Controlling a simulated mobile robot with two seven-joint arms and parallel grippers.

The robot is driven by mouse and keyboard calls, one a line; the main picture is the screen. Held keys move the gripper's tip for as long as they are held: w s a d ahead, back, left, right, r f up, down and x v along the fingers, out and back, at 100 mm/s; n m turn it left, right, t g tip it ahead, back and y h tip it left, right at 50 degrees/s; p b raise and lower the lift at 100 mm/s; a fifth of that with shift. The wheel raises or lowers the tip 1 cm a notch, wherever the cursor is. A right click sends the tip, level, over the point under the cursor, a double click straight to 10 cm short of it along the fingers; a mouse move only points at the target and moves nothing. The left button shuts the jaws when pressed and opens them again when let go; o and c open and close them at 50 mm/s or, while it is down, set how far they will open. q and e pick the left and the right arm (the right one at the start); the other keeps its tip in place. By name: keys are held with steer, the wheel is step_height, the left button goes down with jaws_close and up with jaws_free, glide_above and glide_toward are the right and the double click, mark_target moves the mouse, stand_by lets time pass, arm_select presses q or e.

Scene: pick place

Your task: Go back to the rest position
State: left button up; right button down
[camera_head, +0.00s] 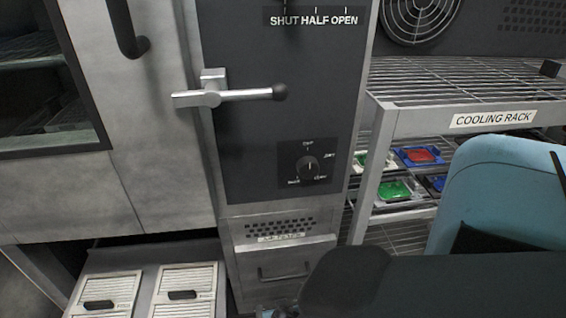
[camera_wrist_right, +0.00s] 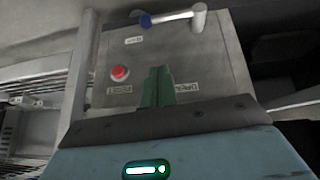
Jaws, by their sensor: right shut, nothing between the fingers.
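My right gripper shows in the right wrist view as green fingers (camera_wrist_right: 157,86). The fingers are together with nothing visible between them. I cannot tell whether the fingertips touch the panel. In the head view, a blue and black arm part of mine fills the lower right, and no gripper fingers can be made out. My left gripper is in neither view.
A dark panel (camera_head: 240,150) carries a silver lever handle (camera_head: 230,96) and a rotary knob (camera_head: 309,167). A cooling rack (camera_head: 390,120) with coloured trays (camera_head: 420,156) stands on the right. A grey cabinet door (camera_head: 155,150) is on the left, with vented boxes (camera_head: 185,280) below.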

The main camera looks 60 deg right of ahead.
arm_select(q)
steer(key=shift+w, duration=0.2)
arm_select(e)
steer(key=shift+s, duration=0.1)
